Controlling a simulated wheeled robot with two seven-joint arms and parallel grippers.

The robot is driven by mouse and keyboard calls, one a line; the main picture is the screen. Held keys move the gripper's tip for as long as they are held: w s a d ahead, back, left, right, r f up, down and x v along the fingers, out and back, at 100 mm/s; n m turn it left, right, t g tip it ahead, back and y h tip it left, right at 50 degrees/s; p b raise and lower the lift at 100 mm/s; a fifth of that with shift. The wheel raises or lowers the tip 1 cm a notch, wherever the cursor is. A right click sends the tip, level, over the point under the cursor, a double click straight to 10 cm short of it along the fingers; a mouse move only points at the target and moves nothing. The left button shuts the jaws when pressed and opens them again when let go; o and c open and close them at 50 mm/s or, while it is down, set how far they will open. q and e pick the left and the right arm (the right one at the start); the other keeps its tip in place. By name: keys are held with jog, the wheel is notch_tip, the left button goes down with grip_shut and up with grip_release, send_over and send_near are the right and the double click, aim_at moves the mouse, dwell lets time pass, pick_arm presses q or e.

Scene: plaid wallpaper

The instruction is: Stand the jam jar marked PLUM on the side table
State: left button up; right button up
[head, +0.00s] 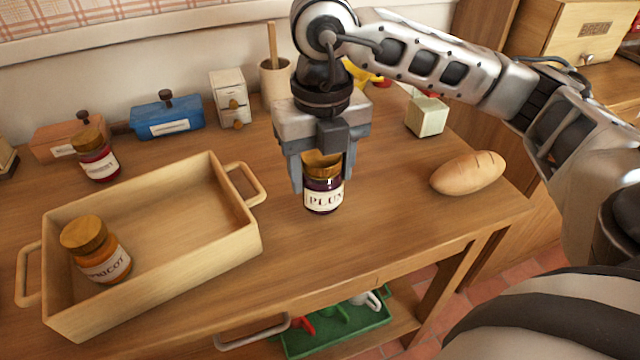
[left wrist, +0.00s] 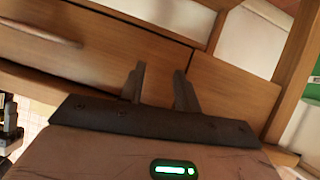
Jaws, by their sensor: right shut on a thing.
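The jam jar marked PLUM (head: 323,196) is dark purple with a wooden lid. It is upright at the middle of the wooden table (head: 390,215) in the head view. My right gripper (head: 323,178) comes from above and is shut on the jar at its lid. I cannot tell whether the jar's base touches the tabletop. My left gripper (left wrist: 160,85) shows only in the left wrist view, its two fingers apart with nothing between them, in front of a wooden drawer front (left wrist: 100,50).
A wooden tray (head: 205,270) at left holds an apricot jar (head: 97,250). A red jar (head: 97,157), a blue box (head: 167,118), small drawers (head: 231,98) and a utensil pot (head: 275,80) stand behind. A loaf (head: 467,173) lies at right. A green tray (head: 340,332) sits below.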

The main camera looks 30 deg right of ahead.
aim_at(320, 186)
jog(key=shift+w+d+f, duration=0.1)
jog(key=shift+w+f, duration=0.15)
jog(key=shift+f, duration=0.1)
jog(key=shift+w+f, duration=0.1)
jog(key=shift+f, duration=1.55)
jog(key=shift+f+b, duration=0.15)
jog(key=shift+b, duration=0.15)
jog(key=o, duration=1.2)
jog(key=shift+c, duration=0.2)
